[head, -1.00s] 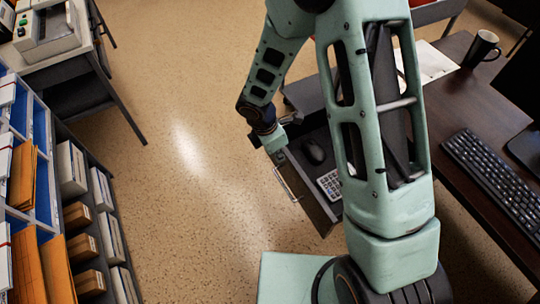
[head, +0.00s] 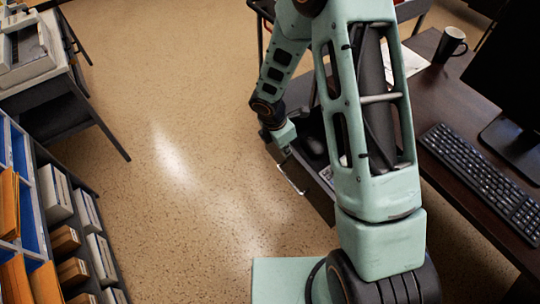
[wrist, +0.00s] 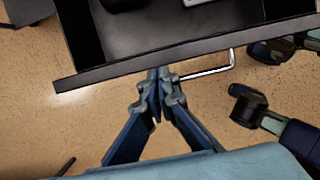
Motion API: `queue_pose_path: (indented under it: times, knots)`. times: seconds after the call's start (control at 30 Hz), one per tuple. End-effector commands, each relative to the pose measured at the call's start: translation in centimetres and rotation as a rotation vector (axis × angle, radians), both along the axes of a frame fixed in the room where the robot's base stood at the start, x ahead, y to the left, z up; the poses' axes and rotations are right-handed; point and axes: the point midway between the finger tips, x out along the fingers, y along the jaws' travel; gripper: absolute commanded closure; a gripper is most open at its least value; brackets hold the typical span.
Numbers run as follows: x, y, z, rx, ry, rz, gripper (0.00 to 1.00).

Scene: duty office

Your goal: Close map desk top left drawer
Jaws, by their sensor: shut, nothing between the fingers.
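The map desk (head: 445,95) has a dark top at the right of the head view. Its drawer (head: 318,200) stands open on the desk's left side, partly hidden behind my arm. A dark mouse (head: 315,146) and part of a calculator (head: 326,174) lie inside it. The drawer front (wrist: 110,77) crosses the wrist view, with a silver bar handle (wrist: 210,73) on its outer face. My gripper (wrist: 160,78) is shut and empty. Its fingertips are at the drawer front, left of the handle in the wrist view, and seem to touch it.
A keyboard (head: 480,175), a monitor (head: 515,100) and a mug (head: 450,44) stand on the desk. A shelf of folders and boxes (head: 60,215) and a side table with a machine (head: 28,52) are at the left. The speckled floor (head: 180,170) between is clear.

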Motion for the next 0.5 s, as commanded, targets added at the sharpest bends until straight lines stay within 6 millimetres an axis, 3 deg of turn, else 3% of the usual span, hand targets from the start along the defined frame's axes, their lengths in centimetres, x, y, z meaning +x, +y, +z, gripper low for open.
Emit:
queue_pose_path:
  times: [0.1,0.5]
  knots:
    - [1.9,-3.1,0.4,-0.001,0.0,-0.008,1.0]
    - [8.0,-12.3,0.4,0.0,0.0,-0.007,1.0]
